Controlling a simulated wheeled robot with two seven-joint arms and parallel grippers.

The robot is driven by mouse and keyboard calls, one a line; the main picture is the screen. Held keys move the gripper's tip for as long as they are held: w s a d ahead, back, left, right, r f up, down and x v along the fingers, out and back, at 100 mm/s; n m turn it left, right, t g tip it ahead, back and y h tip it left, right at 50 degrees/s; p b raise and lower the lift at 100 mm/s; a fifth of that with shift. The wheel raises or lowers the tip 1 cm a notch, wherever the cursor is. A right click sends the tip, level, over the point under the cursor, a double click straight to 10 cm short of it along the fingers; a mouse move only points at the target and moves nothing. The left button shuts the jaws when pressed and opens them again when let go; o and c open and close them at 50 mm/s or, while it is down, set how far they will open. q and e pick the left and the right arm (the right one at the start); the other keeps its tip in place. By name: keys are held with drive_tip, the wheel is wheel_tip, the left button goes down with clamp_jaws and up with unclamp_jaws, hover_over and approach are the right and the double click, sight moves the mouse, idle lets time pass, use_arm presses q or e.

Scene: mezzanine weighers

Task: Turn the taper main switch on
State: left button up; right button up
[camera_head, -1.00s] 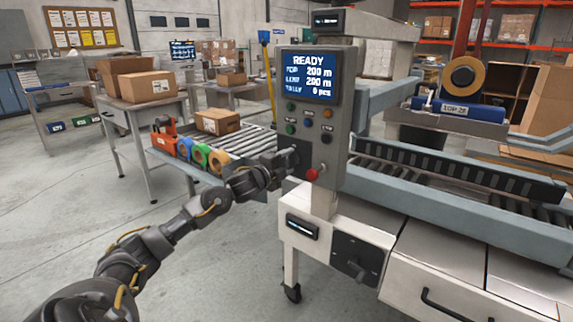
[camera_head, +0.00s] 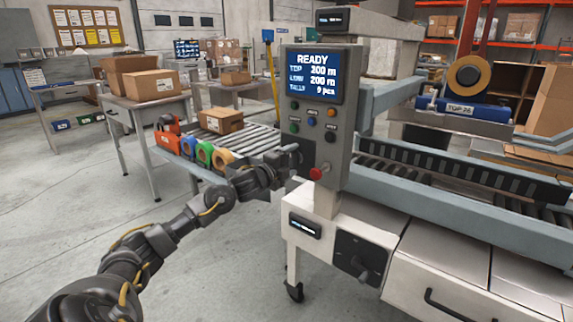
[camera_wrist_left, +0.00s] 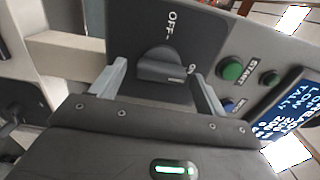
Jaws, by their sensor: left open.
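The taper main switch shows in the left wrist view as a dark rotary knob (camera_wrist_left: 160,66) on a dark plate marked OFF at one side. A second label beside the knob is partly hidden. The knob's pale mark points toward that second label. My left gripper (camera_wrist_left: 165,86) is open, with one finger on each side of the knob; I cannot tell whether they touch it. In the head view my left gripper (camera_head: 283,168) is at the left side of the control box (camera_head: 343,120), and it hides the knob. The box's screen (camera_head: 313,75) reads READY. My right gripper is not in view.
Green, blue and orange buttons and a red knob (camera_head: 316,173) are on the box's front. Another black rotary knob (camera_head: 361,262) is on the cabinet below. Tape rolls (camera_head: 204,154) and a carton (camera_head: 220,121) are behind my arm. Open floor lies to the left.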

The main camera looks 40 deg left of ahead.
use_arm(q)
drive_tip(key=s, duration=1)
drive_tip(key=shift+s, duration=0.4)
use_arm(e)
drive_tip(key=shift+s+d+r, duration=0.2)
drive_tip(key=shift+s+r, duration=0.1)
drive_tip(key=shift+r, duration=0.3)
use_arm(q)
drive_tip(key=shift+d, duration=0.1)
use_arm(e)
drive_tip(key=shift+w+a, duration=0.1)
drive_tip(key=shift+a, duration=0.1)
